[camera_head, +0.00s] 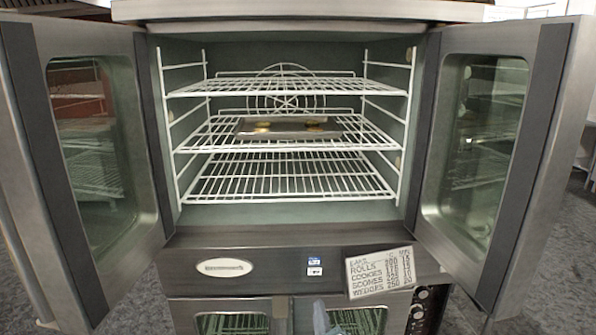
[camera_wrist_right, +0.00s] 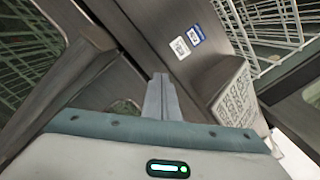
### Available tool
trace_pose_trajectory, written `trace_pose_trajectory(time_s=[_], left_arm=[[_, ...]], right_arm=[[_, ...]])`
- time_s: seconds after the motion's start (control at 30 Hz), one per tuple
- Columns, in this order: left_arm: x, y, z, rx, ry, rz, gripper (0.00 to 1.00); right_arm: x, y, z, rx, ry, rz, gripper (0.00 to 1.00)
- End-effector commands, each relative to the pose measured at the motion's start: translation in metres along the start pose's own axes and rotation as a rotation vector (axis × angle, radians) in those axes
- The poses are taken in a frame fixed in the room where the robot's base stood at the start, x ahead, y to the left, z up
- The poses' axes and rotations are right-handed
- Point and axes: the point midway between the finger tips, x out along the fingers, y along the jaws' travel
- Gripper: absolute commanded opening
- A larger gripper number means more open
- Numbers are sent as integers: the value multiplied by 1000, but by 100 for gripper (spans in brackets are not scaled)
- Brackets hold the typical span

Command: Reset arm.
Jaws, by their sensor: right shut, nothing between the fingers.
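My right gripper (camera_head: 321,318) shows at the bottom edge of the head view, in front of the lower oven doors. Its fingers are together with nothing between them, and they also show in the right wrist view (camera_wrist_right: 161,97). Most of the right arm is out of the picture. My left gripper and arm are not in view.
A steel oven stands ahead with its left door (camera_head: 141,90) and right door (camera_head: 430,150) wide open. A metal tray (camera_head: 287,131) with yellowish food lies on the middle rack. A sign (camera_head: 380,273) is on the front at right. The lower doors (camera_head: 235,306) look closed.

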Motion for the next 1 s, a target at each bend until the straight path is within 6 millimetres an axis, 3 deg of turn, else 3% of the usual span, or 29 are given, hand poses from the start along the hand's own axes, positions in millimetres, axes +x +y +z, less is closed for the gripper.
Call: trace_pose_trajectory(time_s=[0.03, 0.1, 0.27, 0.47, 0.7, 1.0], left_arm=[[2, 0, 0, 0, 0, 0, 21], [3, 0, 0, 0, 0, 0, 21], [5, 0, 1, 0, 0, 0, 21], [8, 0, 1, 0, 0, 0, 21], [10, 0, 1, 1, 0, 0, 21], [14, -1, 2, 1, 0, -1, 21]], right_arm=[[-12, 22, -28, -104, 19, 35, 0], [-28, 48, -60, -252, 31, 85, 0], [-74, 106, -130, -561, 39, 220, 0], [-145, 171, -212, -899, 13, 422, 0], [-249, 234, -303, -1236, -71, 690, 0], [-403, 284, -402, -1569, -255, 1049, 0]])
